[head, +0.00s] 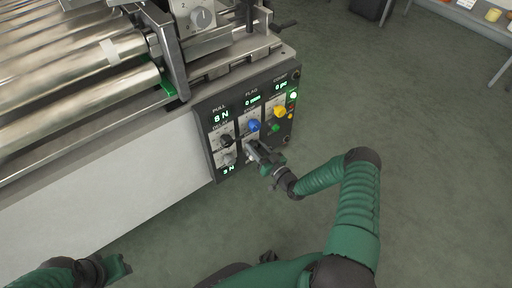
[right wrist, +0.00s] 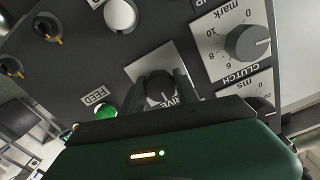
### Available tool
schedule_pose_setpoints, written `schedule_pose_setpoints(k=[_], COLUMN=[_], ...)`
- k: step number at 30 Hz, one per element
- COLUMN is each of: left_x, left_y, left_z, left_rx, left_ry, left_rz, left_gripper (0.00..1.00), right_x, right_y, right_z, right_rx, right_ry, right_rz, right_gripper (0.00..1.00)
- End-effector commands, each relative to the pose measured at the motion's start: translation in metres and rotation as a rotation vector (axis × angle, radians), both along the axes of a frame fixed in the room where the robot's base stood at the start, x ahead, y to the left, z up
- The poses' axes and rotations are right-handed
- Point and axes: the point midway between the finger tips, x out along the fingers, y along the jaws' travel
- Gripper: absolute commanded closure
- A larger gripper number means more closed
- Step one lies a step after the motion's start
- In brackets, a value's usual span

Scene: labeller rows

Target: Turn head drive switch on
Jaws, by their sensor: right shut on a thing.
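The dark head drive switch (right wrist: 161,88) sits on a pale square plate in the right wrist view, with a label ending in "RIVE" partly hidden by my gripper. My right gripper (right wrist: 161,82) has one finger on each side of this switch and is shut on it. In the head view my right gripper (head: 251,148) reaches the lower middle of the control panel (head: 213,163) and hides the switch. My left gripper (head: 118,266) is at the lower left, low and away from the panel; its fingers do not show clearly.
A green FEED button (right wrist: 105,111), a white button (right wrist: 120,15) and a grey CLUTCH dial (right wrist: 247,41) are close around the switch. The panel also has a blue knob (head: 253,126), a yellow one (head: 280,112) and a lit green lamp (head: 293,96). Metal rollers (head: 100,95) lie behind.

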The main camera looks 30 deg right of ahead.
Motion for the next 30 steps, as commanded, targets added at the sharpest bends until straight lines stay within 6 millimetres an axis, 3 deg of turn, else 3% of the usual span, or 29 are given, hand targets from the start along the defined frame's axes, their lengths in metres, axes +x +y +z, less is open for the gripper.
schedule_pose_setpoints(k=[18, 30], left_x=[0.0001, 0.0], left_y=[0.0, 0.0], left_z=[-0.0029, -0.004], left_rx=[0.0, 0.0], left_ry=[0.0, 0.0], left_rz=[0.0, 0.0], left_gripper=[0.64, 0.64], right_x=[0.0, -0.0001], right_y=[-0.0018, -0.0025], right_z=[-0.0003, -0.0004], right_rx=[0.553, 0.749], right_ry=[0.045, 0.06], right_rz=[-0.004, -0.007], right_gripper=[1.0, 1.0])
